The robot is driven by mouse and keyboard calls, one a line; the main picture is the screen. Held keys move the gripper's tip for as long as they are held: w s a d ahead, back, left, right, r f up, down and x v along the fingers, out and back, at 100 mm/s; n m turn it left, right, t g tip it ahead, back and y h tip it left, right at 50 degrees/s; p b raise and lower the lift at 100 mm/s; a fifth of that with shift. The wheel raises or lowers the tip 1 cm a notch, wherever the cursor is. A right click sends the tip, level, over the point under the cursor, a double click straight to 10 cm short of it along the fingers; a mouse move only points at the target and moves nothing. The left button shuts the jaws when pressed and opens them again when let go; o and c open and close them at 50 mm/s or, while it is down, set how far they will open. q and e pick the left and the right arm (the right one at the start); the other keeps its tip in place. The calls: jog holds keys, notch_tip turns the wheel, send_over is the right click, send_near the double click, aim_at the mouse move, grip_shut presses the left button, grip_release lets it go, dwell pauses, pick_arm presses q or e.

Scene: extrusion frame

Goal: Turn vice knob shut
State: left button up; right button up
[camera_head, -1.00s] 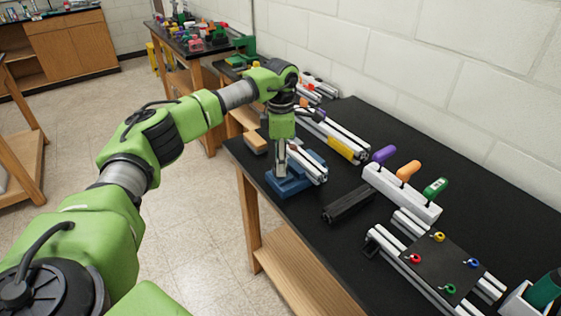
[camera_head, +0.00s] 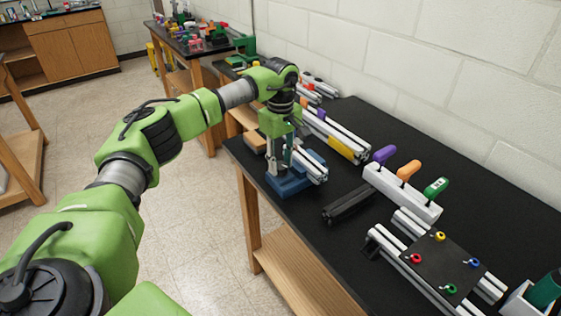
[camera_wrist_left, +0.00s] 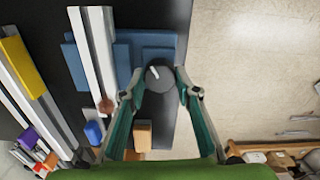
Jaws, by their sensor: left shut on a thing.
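The blue vice (camera_head: 290,184) stands at the near left edge of the black bench, with aluminium extrusion (camera_head: 312,168) lying across it. In the left wrist view the vice's blue body (camera_wrist_left: 150,44) is below me, with the silver extrusion (camera_wrist_left: 98,60) to the left. A round grey knob (camera_wrist_left: 160,84) with a white mark is at the vice's right side. My left gripper (camera_head: 277,160) points down at the vice. Its fingertips (camera_wrist_left: 160,90) are shut on the knob from both sides. The knob is mostly hidden in the head view. My right gripper is not in view.
A black bar (camera_head: 348,202) lies right of the vice. A white block (camera_head: 402,192) holds purple, orange and green handled tools. A black plate (camera_head: 440,262) with coloured knobs is nearer. A tan block (camera_head: 255,141) is beyond the vice. Bare bench lies between.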

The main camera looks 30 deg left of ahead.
aim_at(281, 165)
pick_arm(q)
jog(key=m, duration=0.4)
jog(key=shift+m, duration=0.3)
jog(key=m, duration=0.4)
jog(key=shift+m, duration=0.3)
jog(key=shift+s, duration=0.1)
jog(key=o, duration=1.1)
notch_tip(281, 165, up, 12)
